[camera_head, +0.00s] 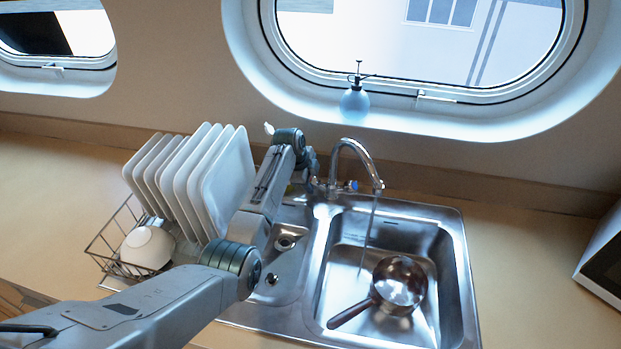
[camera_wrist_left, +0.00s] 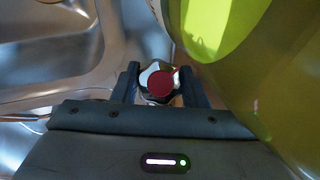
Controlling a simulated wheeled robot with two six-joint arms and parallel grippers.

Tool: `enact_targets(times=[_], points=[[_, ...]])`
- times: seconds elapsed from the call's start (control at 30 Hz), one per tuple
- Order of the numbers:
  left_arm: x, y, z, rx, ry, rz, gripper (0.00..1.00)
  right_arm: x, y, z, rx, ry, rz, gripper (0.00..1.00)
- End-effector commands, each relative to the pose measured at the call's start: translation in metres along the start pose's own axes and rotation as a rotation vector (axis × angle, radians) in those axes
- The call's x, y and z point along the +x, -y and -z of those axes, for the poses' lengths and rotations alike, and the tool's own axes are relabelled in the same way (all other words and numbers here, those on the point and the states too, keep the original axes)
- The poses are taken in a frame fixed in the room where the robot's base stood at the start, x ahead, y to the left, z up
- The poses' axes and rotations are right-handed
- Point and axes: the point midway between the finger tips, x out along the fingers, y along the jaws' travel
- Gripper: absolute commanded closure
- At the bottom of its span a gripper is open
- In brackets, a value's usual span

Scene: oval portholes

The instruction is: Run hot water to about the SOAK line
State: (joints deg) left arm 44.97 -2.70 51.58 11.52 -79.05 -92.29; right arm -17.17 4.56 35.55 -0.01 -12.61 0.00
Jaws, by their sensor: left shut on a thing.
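The chrome faucet (camera_head: 352,150) stands behind the sink, with a blue-capped knob (camera_head: 352,186) on its right. My left gripper (camera_wrist_left: 160,88) is shut on the red-capped tap knob (camera_wrist_left: 160,82) in the left wrist view. In the head view my left arm's end largely hides that knob. A thin stream of water (camera_head: 369,232) falls from the spout into the right basin (camera_head: 452,270), left of the pan. A dark, shiny pan (camera_head: 398,285) sits in this basin, its handle pointing to the lower left. I cannot make out a SOAK line or the water level. My right gripper is not in view.
A rack (camera_head: 103,243) with several white plates (camera_head: 226,178) and a white bowl (camera_head: 147,247) stands left of the sink. A blue pump bottle (camera_head: 355,101) is on the porthole sill. A large yellow-green object (camera_wrist_left: 250,70) is close beside my left gripper.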

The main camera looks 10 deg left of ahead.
Motion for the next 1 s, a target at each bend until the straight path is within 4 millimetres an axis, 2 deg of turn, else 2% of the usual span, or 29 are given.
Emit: enact_targets(times=[0.4,0.97,1.0], points=[[0.001,-0.0006,-0.0004,-0.17,0.0,-0.102,0.83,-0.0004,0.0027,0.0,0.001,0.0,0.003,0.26],[0.0015,-0.0014,-0.0005,-0.195,0.0,-0.117,0.83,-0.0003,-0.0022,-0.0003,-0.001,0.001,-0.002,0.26],[0.0015,-0.0014,-0.0005,-0.194,0.0,-0.117,0.53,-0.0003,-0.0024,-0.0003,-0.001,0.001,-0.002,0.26]])
